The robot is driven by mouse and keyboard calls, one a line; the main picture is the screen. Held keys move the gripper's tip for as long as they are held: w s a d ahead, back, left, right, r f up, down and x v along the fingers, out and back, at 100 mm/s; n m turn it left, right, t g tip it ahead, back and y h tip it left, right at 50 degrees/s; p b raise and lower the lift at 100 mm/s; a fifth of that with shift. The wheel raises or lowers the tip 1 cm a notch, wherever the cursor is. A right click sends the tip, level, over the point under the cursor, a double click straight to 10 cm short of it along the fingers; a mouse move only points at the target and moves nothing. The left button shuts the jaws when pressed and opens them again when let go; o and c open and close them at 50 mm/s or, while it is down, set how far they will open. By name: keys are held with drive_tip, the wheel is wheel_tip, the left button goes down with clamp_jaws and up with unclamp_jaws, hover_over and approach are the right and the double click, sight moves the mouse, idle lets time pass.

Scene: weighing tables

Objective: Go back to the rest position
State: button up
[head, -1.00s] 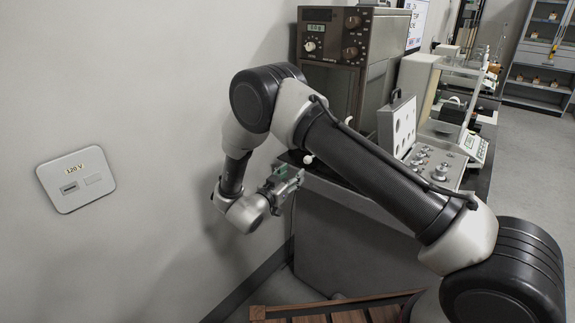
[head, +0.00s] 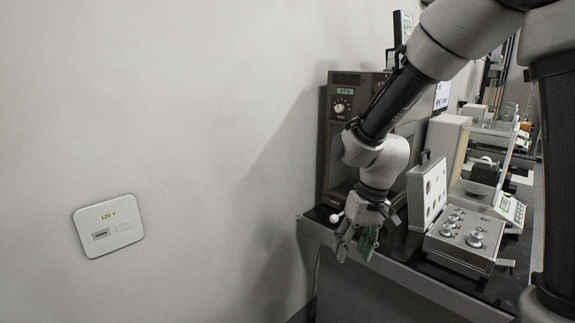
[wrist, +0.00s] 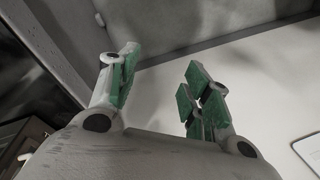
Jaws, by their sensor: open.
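My gripper (head: 357,243) hangs in front of the dark bench near its left front corner, fingers pointing down. In the wrist view my gripper (wrist: 160,92) shows its two green-padded fingers spread apart with nothing between them. My arm comes down from the upper right of the head view and hides part of the brown instrument.
The dark bench (head: 420,284) holds a brown oven-like instrument (head: 343,100), an open case of weights (head: 466,236) and a balance (head: 510,207). A 120 V wall plate (head: 108,226) is on the bare wall at left; its edge shows in the wrist view (wrist: 310,148).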

drive_tip(key=s+d+r+m+t+h, duration=0.1)
drive_tip(key=s+d+r+t, duration=0.1)
drive_tip(key=s+d+r, duration=0.6)
drive_tip(key=s+d+r+m+t+h, duration=0.1)
drive_tip(key=s+d+r+t, duration=0.1)
drive_tip(key=s+d+r, duration=0.5)
drive_tip(key=d+r, duration=0.1)
drive_tip(key=d, duration=0.5)
drive_tip(key=shift+s+r+m, duration=0.3)
drive_tip(key=shift+s+r, duration=0.1)
idle(0.4)
